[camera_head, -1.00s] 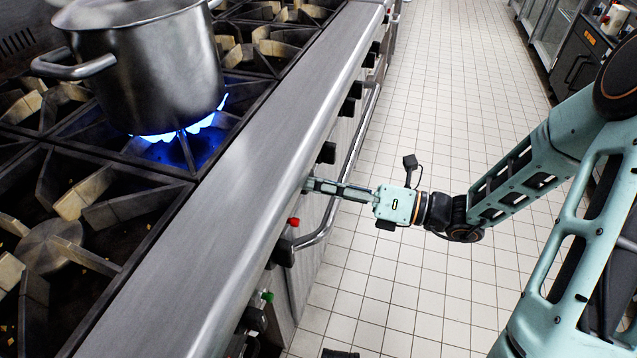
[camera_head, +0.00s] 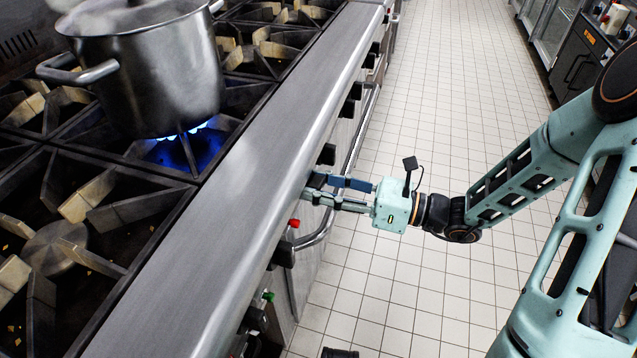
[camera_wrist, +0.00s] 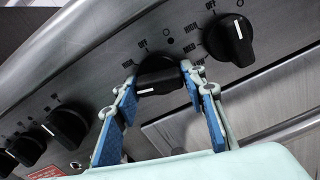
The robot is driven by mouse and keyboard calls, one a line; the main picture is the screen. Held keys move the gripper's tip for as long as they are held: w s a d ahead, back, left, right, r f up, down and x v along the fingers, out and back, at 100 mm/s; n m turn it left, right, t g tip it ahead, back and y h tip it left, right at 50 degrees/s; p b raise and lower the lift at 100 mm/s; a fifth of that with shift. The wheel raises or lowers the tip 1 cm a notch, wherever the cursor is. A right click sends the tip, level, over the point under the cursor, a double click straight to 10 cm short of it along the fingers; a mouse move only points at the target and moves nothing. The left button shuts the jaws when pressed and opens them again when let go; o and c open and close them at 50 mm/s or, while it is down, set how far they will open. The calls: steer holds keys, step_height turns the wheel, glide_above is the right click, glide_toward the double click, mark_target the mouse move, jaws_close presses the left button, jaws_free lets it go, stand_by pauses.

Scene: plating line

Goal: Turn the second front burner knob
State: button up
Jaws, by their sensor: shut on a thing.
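The stove's front panel carries a row of black burner knobs. In the wrist view the two blue-padded fingers of my gripper (camera_wrist: 158,77) are on either side of one black knob (camera_wrist: 160,84), closed on it. This knob's white mark is tilted and its face is partly visible between the fingertips. In the head view my gripper (camera_head: 312,187) reaches from the right to the panel under the steel front ledge. The ledge hides the held knob there.
A steaming steel pot (camera_head: 165,85) stands over a small blue flame (camera_head: 185,132). Neighbouring knobs are one to the right (camera_wrist: 237,40) and one to the left (camera_wrist: 65,126). A steel rail (camera_head: 318,235) runs along the front. The tiled floor (camera_head: 440,110) beside the stove is clear.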

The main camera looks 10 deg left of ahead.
steer(key=n, duration=0.4)
steer(key=shift+n+b, duration=0.55)
steer(key=shift+n, duration=1.55)
steer(key=o, duration=1.1)
steer(key=d, duration=1.2)
steer(key=shift+s, duration=0.4)
